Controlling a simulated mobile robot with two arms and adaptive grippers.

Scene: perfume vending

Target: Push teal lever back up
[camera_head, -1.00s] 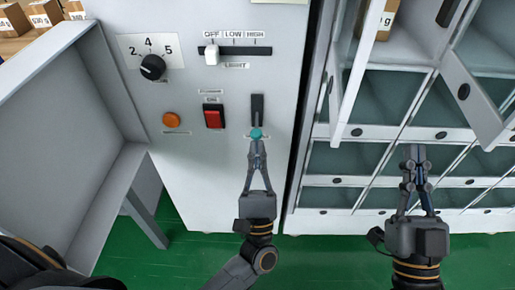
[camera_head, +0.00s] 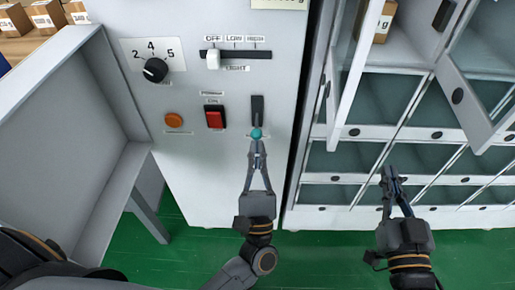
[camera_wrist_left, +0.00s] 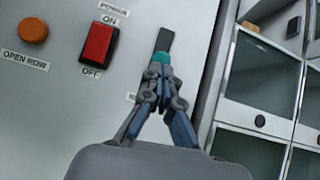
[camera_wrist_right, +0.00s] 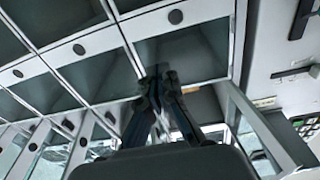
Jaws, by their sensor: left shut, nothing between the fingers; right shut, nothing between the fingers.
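The teal lever knob (camera_head: 256,133) sits at the lower end of a dark vertical slot (camera_head: 257,108) on the grey control panel. It also shows in the left wrist view (camera_wrist_left: 162,58), with the slot running above it. My left gripper (camera_head: 257,143) is shut and empty, its fingertips just below the knob; whether they touch it I cannot tell. In the left wrist view the fingertips (camera_wrist_left: 158,72) overlap the knob's lower edge. My right gripper (camera_head: 390,172) is shut and empty, in front of the locker compartments.
The panel also holds a red power switch (camera_head: 215,117), an orange button (camera_head: 173,120), a black dial (camera_head: 155,70) and a white slider (camera_head: 213,60). Lockers with some open doors (camera_head: 473,92) stand to the right. A grey open bay (camera_head: 75,140) is at the left.

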